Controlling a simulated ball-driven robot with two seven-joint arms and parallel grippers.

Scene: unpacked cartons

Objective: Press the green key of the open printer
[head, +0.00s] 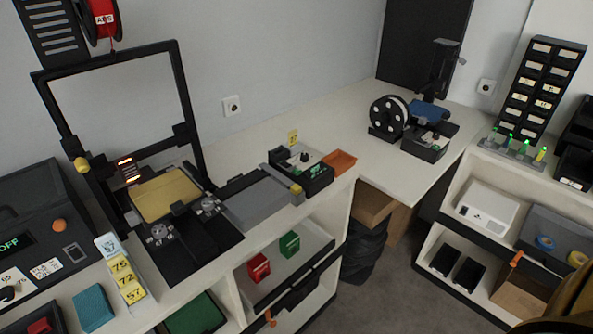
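The open-frame printer (190,120) stands on the bench at the left. Neither of my grippers is in view. A tan and black shape at the lower right edge may be part of my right arm; I cannot tell.
A dark box with an OFF display (15,243) and orange knob stands left of the printer. Red (258,267) and green (289,244) blocks sit on a lower shelf. Grey floor (385,295) is free between the benches.

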